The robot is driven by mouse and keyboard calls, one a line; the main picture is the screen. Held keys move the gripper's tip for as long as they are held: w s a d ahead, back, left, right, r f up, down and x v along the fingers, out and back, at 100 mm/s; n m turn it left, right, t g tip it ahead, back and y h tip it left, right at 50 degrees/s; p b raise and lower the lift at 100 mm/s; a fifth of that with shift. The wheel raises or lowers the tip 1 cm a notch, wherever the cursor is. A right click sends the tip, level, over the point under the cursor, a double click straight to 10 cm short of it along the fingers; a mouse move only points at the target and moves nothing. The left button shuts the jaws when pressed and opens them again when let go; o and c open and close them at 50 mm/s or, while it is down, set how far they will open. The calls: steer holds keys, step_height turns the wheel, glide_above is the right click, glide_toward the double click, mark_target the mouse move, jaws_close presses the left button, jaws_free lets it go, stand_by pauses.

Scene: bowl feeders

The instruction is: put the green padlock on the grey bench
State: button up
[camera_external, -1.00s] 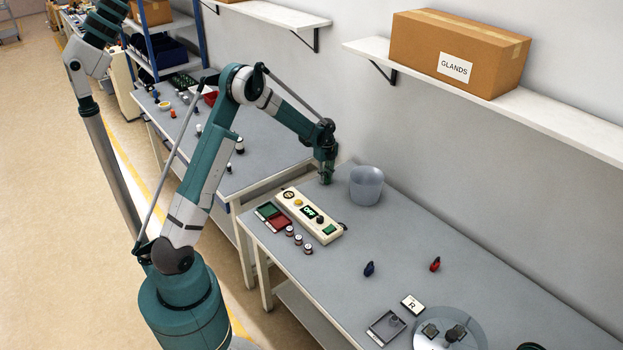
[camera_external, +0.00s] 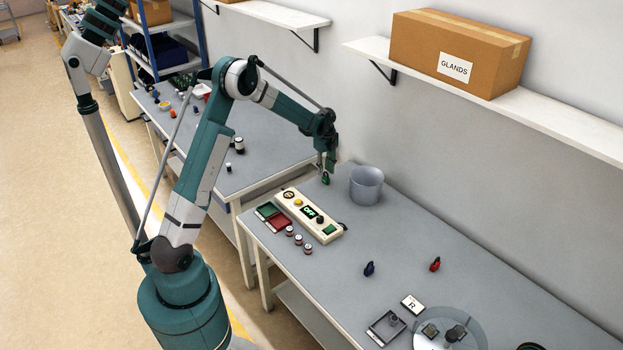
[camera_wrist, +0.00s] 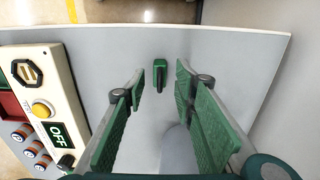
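The green padlock (camera_external: 326,179) stands on the grey bench (camera_external: 320,275) near its far left end, left of the translucent tub. In the wrist view the padlock (camera_wrist: 160,73) is upright on the bench top, beyond the fingertips and between them from side to side. My gripper (camera_external: 327,160) is just above it. In the wrist view my gripper (camera_wrist: 160,82) is open, its green finger pads wide apart with nothing between them. No contact with the padlock shows.
The translucent tub (camera_external: 366,186) stands close right of the padlock. A control box (camera_external: 308,216) reading OFF is in front. A blue padlock (camera_external: 369,269), a red padlock (camera_external: 435,264) and a round turntable (camera_external: 470,326) are further right. Mid-bench is mostly clear.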

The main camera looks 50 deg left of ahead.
steer(key=shift+r+p, duration=0.3)
steer(key=shift+r, duration=3.25)
steer(key=shift+s+d+r, duration=0.15)
steer(key=shift+r, duration=0.1)
steer(key=s+d+r+n+t, duration=0.2)
steer(key=s+d+r+n, duration=0.3)
steer(key=s+r, duration=0.4)
steer(key=s+d+r+n+t, duration=0.1)
steer(key=s+d+r+n, duration=0.2)
steer(key=s+d+r, duration=0.6)
steer(key=s+d+n+t, duration=0.1)
steer(key=s+d+n, duration=0.1)
steer(key=s, duration=0.6)
steer(key=s+d+n+t, duration=0.1)
steer(key=s+d+n, duration=0.2)
steer(key=s, duration=0.6)
steer(key=s+d+n+t, duration=0.2)
steer(key=s+n, duration=0.3)
steer(key=s, duration=0.4)
steer(key=shift+s+d+r, duration=0.2)
steer(key=shift+d+r, duration=0.1)
steer(key=shift+d, duration=0.45)
